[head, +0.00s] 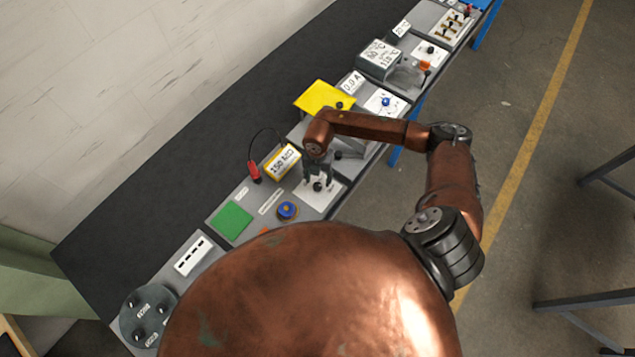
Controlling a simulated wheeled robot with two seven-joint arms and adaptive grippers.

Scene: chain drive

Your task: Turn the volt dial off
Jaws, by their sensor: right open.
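A small black dial (318,187) sits on a light plate (325,199) on the bench panel. It is just in front of a yellow-framed meter (282,161) whose small text I cannot read for sure. I cannot read a volt label on the dial. My right gripper (318,180) points down at this dial with its fingers open around or just above it; I cannot tell whether they touch it. The fingers partly hide the dial, so its pointer position cannot be seen. My left gripper is not in view.
A blue knob (287,210) and a green panel (231,221) lie to the left. A red probe (254,172) with a black cable stands by the meter. A yellow plate (324,97) and another blue knob (385,101) are farther right. Dark bench surface behind is clear.

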